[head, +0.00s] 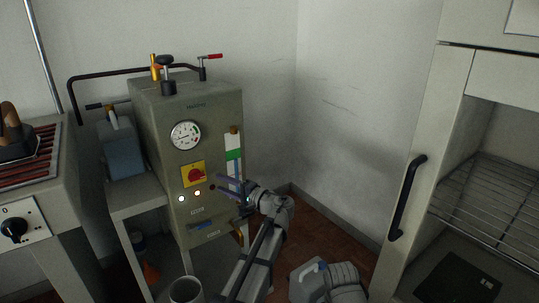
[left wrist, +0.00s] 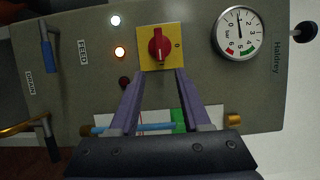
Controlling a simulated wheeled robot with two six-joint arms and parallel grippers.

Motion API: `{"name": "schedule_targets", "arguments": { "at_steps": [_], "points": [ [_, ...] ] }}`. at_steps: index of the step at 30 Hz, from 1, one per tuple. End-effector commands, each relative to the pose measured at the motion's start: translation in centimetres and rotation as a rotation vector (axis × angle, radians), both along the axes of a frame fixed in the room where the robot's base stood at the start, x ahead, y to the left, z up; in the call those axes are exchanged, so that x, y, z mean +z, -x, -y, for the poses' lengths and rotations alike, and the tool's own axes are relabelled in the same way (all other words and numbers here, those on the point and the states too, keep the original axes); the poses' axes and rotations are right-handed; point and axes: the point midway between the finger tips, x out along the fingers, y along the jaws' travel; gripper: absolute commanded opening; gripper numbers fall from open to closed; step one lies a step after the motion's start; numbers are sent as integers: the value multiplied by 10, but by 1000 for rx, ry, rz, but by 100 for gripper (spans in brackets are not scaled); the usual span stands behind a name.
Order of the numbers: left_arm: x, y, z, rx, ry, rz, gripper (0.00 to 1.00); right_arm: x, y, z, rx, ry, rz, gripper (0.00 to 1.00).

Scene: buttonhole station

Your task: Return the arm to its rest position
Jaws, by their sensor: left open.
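My left gripper (head: 228,185) is in front of the grey boiler cabinet (head: 160,110). Its two purple fingers are apart with nothing between them; they also show in the left wrist view (left wrist: 160,75). The fingertips are beside the red rotary switch (head: 196,174) on its yellow plate. In the left wrist view the switch (left wrist: 159,46) lies just beyond the fingertips. I cannot tell whether they touch the plate. A white and an orange lamp are lit on the panel. My right gripper is not in view.
The cabinet carries a pressure gauge (head: 186,135), a sight glass (head: 233,160) and low valve levers near my left arm. Black, brass and red-handled fittings stand on top. An iron (head: 14,147) rests at left. A cabinet with a black handle (head: 406,198) and wire shelf stands at right.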

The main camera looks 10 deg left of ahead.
Motion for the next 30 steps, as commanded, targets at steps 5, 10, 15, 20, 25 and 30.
{"name": "schedule_targets", "arguments": {
  "at_steps": [5, 10, 15, 20, 25, 30],
  "points": [
    [-16, 17, 11, 0, 98, -9, 48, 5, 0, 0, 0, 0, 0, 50],
    [-74, 69, 57, 5, 422, -64, 48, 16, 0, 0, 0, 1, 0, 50],
    [-132, 134, 129, 14, 787, -181, 48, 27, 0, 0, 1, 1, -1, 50],
    [-162, 189, 192, 20, 1052, -305, 48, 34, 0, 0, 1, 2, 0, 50],
    [-174, 240, 245, 25, 1259, -426, 48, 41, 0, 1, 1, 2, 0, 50],
    [-158, 272, 280, 29, 1389, -513, 48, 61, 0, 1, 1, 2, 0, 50]
  ]
}}
